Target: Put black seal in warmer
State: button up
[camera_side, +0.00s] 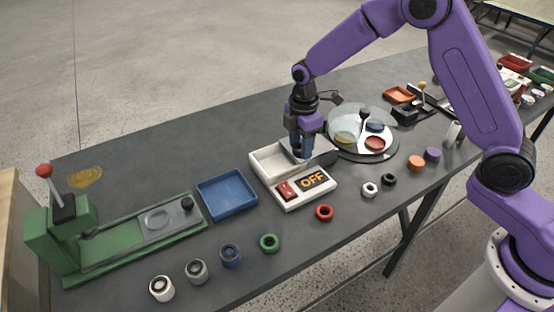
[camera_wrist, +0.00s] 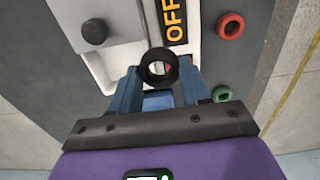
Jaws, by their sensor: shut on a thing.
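The black seal (camera_wrist: 159,68) is a dark ring pinched between the blue fingertips of my gripper (camera_wrist: 157,75) in the wrist view. In the side view my gripper (camera_side: 300,155) points down over the warmer (camera_side: 318,195), a white box with a red switch and an orange "OFF" display (camera_wrist: 173,20). A pale, shallow compartment (camera_side: 262,164) shows on its far left side. Through the seal's hole I see white and red below. The seal is hard to make out in the side view, and its exact height over the warmer cannot be told.
A blue tray (camera_side: 228,194) and a green press (camera_side: 130,235) stand left of the warmer. Coloured rings, including red (camera_side: 324,212), green (camera_side: 269,242) and another black one (camera_side: 389,180), line the front. A round plate (camera_side: 350,148) stands behind right. A dark knob (camera_wrist: 95,31) sits on a pale panel.

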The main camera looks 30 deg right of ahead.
send_over(277, 168)
jog(key=f, duration=0.4)
jog(key=s+f, duration=0.1)
jog(key=f, duration=0.1)
jog(key=shift+d+f, duration=0.1)
jog(key=shift+d, duration=0.05)
jog(key=shift+w+f, duration=0.5)
jog(key=shift+f, duration=1.6)
jog(key=shift+f, duration=0.15)
jog(key=o, duration=1.1)
